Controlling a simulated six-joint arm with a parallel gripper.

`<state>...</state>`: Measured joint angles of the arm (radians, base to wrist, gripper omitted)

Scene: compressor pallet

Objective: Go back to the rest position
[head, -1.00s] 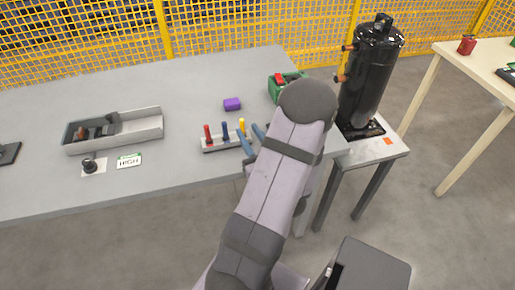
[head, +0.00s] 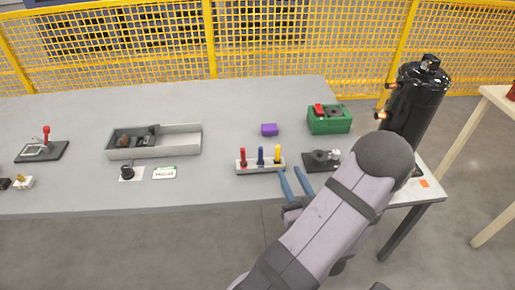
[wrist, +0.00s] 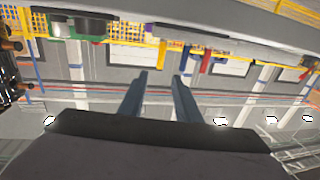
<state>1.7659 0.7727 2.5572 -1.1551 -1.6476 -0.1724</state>
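My gripper (head: 293,180) is at the front edge of the grey table, just in front of the rack of red, blue and yellow handled tools (head: 260,167). Its two blue-grey fingers are apart with nothing between them. The fingers also show, apart and empty, in the wrist view (wrist: 158,85). My arm crosses the lower right of the head view and hides part of the table edge and the base of the black compressor (head: 415,100).
A yellow mesh fence (head: 300,50) stands behind. The table's back middle is clear.

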